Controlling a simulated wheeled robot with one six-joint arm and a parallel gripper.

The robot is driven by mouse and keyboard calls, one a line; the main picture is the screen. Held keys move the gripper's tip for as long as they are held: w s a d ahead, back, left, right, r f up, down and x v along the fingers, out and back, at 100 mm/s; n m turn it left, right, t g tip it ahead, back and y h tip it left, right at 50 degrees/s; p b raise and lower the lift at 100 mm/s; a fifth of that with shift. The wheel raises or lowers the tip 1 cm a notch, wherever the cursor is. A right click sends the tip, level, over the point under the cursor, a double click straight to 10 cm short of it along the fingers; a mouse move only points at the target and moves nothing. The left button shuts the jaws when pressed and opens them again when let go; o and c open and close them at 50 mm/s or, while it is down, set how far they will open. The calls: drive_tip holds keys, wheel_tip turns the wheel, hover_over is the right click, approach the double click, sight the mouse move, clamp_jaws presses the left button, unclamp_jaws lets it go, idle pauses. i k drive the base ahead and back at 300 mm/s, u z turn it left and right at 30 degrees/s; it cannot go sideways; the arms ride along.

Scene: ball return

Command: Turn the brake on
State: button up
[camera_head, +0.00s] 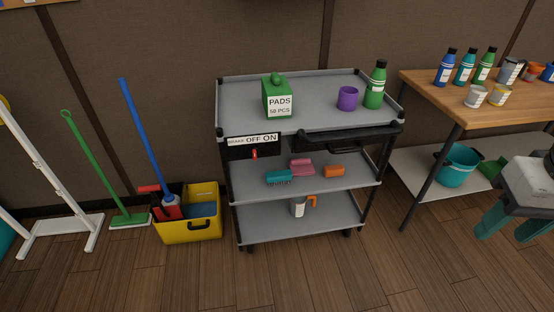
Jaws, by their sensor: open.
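The grey cart (232,209) with three shelves stands against the wall in the middle of the view. A white label (252,140) reading BRAKE OFF ON is on the left of its front edge. The small red brake lever (254,154) is on the black panel just under the label, below the word OFF. My gripper (503,234) is at the far right, over the floor in front of the wooden table. Its teal fingers are apart with nothing between them. It is well away from the lever.
On the cart's top are a green PADS box (278,98), a purple cup (347,98) and a green bottle (375,85). Brushes lie on the middle shelf. A yellow mop bucket (204,230) stands left of the cart. A wooden table (440,92) stands right. The front floor is clear.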

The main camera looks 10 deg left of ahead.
sight(254, 151)
drive_tip(key=k, duration=1.2)
drive_tip(key=u, duration=0.7)
drive_tip(key=i, duration=1.25)
drive_tip(key=z, duration=0.65)
